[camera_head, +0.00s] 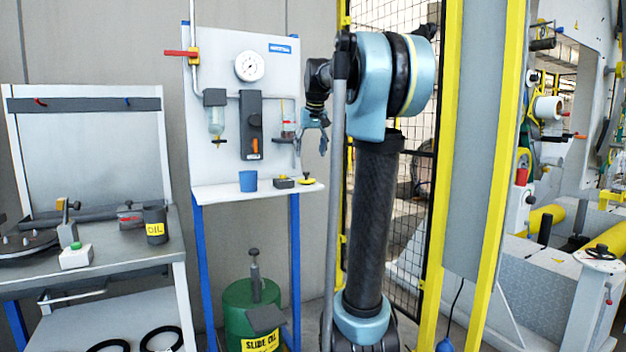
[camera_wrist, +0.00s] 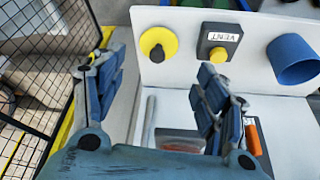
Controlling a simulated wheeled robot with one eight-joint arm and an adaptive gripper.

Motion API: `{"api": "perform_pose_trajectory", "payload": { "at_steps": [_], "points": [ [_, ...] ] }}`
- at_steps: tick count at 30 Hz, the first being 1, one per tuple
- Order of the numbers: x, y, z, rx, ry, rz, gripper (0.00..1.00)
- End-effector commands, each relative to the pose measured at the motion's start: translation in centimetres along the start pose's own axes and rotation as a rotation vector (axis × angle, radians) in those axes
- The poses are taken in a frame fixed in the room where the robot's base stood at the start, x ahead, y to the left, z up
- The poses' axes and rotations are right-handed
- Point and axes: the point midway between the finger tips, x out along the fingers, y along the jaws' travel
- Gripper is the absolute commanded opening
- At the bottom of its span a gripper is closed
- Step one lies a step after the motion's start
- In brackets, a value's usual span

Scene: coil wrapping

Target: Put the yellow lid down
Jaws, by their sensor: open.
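The yellow lid (camera_head: 306,181), a round disc with a black knob, lies on the right end of the white shelf (camera_head: 225,191). In the wrist view the lid (camera_wrist: 168,38) shows near the shelf edge, apart from my fingers. My gripper (camera_head: 310,146) is open and empty above the lid, in front of the panel. In the wrist view my gripper (camera_wrist: 160,78) has its two blue fingers spread wide, with nothing between them.
Left of the lid stand a black VENT box (camera_wrist: 218,42) with a yellow button and a blue cup (camera_head: 248,181). The white panel (camera_head: 225,150) carries a gauge and glass bowls behind my gripper. A black mesh fence (camera_head: 400,180) is to the right.

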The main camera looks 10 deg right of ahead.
Motion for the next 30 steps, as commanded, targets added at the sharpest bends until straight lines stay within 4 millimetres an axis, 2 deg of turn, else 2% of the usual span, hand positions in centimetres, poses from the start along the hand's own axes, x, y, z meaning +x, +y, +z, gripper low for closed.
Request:
{"api": "perform_pose_trajectory", "payload": {
  "at_steps": [5,7,11,20,30],
  "points": [
    [-0.1,0.0,0.1,0.000,-0.001,0.000,0.66],
    [0.0,-0.1,0.8,0.001,-0.003,0.000,0.66],
    [0.7,-0.4,4.2,0.004,-0.016,0.001,0.66],
    [4.5,-1.5,17.4,0.021,-0.069,0.006,0.66],
    [11.1,-2.6,33.3,0.040,-0.130,0.014,0.66]
  ]
}}
